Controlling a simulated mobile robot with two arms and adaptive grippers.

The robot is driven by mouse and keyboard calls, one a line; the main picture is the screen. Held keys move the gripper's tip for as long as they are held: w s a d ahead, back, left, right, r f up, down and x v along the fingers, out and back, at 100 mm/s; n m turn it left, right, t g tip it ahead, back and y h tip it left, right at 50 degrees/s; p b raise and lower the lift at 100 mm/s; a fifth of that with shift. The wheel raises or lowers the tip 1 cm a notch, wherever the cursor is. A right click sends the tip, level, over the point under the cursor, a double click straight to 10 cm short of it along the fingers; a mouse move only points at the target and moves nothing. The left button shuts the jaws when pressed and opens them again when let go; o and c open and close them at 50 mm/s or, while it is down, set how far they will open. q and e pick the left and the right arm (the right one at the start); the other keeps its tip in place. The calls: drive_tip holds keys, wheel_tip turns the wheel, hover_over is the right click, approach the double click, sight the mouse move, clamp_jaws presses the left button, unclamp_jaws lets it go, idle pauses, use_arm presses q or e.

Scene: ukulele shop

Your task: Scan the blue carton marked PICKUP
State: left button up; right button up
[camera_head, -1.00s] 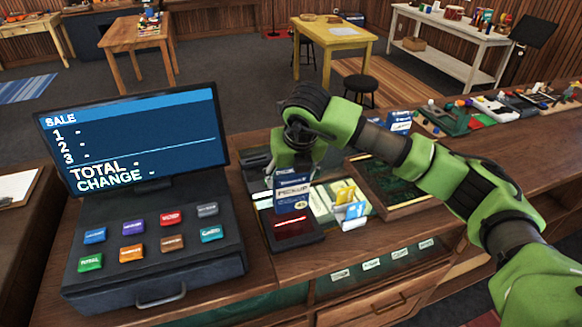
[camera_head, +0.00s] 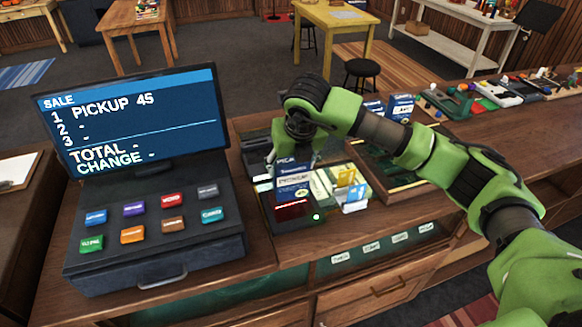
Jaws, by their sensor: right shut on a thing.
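The blue carton (camera_head: 293,182) with a white label reading PICKUP is upright at the black scanner pad (camera_head: 289,226), over or just behind its red window. I cannot tell whether it touches the pad. My right gripper (camera_head: 292,154) is above the carton, shut on its top; its fingers are mostly hidden behind my arm's end. A small green light shows at the pad's right edge. The register screen (camera_head: 135,125) reads "SALE", "1 PICKUP 45", with lines 2 and 3, TOTAL and CHANGE blank. My left gripper is not in view.
The register keypad (camera_head: 150,232) with coloured keys is left of the pad. A card holder (camera_head: 354,198) with yellow and blue cards stands just right.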

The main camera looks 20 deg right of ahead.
wheel_tip(320, 180, up, 8)
drive_tip(key=shift+f+p, duration=0.25)
drive_tip(key=shift+p, duration=0.75)
drive_tip(key=shift+s+f, duration=0.1)
